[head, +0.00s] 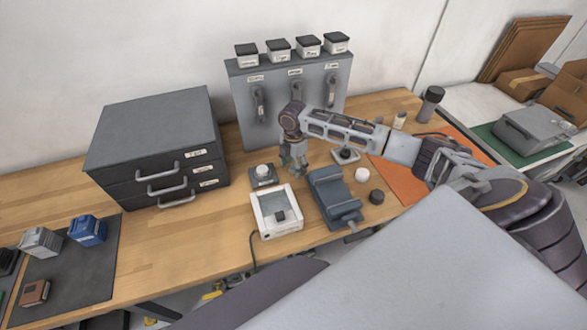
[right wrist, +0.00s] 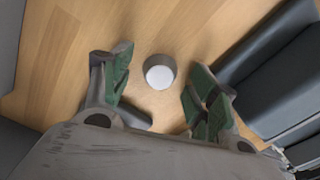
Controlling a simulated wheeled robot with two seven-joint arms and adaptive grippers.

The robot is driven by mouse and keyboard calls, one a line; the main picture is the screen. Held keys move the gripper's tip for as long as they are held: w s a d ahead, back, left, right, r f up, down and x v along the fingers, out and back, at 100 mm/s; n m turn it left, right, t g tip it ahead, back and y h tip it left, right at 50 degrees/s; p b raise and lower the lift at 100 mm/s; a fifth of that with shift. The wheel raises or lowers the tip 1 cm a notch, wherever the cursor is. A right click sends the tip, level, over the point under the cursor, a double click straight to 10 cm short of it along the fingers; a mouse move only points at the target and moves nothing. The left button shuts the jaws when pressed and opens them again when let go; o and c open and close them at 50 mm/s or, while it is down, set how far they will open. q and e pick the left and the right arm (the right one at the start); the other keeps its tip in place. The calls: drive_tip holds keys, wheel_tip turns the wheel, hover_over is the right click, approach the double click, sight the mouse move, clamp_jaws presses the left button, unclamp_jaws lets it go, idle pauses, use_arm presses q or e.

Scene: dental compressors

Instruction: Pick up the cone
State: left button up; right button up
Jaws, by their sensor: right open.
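My right gripper (head: 293,163) hangs over the wooden table, between the panel and the blue-grey vise-like block, with its fingers pointing down. In the right wrist view, its two green-padded fingers (right wrist: 158,92) are apart and nothing is held between them. A small round grey piece with a white top (right wrist: 160,72) stands on the wood, between and beyond the fingertips, apart from both. Seen from above it may be the cone, but its side profile does not show. I cannot single it out in the head view. My left gripper is not in view.
The blue-grey block (head: 335,199), a white device (head: 277,213) and a white-knobbed box (head: 263,175) stand close by. A drawer cabinet (head: 156,145) is left, a grey panel (head: 292,105) behind. Bare wood lies at front left (head: 180,240).

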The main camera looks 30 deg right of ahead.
sight(293, 167)
idle(0.3)
drive_tip(key=c, duration=1.2)
drive_tip(key=shift+r+b, duration=0.35)
drive_tip(key=shift+r, duration=4.65)
